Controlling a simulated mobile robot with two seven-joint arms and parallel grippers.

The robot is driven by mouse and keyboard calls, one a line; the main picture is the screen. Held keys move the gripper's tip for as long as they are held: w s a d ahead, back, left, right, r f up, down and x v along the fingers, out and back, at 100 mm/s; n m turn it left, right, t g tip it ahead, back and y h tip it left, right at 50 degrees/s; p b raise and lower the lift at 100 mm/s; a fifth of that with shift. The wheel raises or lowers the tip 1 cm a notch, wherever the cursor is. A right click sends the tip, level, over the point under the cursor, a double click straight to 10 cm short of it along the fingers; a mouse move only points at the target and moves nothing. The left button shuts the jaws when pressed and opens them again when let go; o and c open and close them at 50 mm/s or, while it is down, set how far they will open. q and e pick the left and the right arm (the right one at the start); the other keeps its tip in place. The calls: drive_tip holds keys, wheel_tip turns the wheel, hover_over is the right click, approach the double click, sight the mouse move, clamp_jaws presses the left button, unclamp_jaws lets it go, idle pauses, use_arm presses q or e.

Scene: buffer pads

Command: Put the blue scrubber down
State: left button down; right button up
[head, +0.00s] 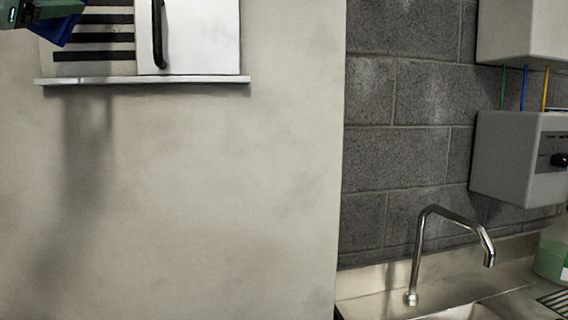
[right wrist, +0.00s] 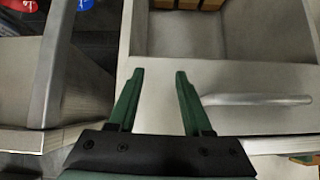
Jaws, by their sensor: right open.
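My left gripper (head: 42,10) is at the top left corner of the head view, partly cut off by the frame edge. It is shut on the blue scrubber (head: 62,28), a dark blue piece showing just below it. The scrubber is in front of a striped panel, above a narrow white ledge (head: 145,80), and looks clear of the ledge. My right gripper (right wrist: 160,73) shows in the right wrist view with its green fingers apart and nothing between them. It is over the front of a grey metal drawer.
The drawer has a bar handle (right wrist: 258,99) and brown boxes (right wrist: 187,4) inside. Red (right wrist: 22,5) and blue (right wrist: 85,4) items lie at the wrist view's top left. A faucet (head: 440,215) and sink are at the head view's lower right, below a grey wall box (head: 510,150).

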use_arm(q)
drive_tip(key=shift+w+d+p, duration=0.35)
drive_tip(key=shift+w+d, duration=0.05)
drive_tip(key=shift+w, duration=0.85)
drive_tip(key=shift+w+d+p, duration=0.35)
drive_tip(key=shift+w, duration=0.85)
drive_tip(key=shift+w+d+p, duration=0.35)
drive_tip(key=shift+w+d, duration=0.05)
drive_tip(key=shift+w, duration=0.85)
drive_tip(key=shift+s+a, duration=0.1)
drive_tip(key=shift+f, duration=0.1)
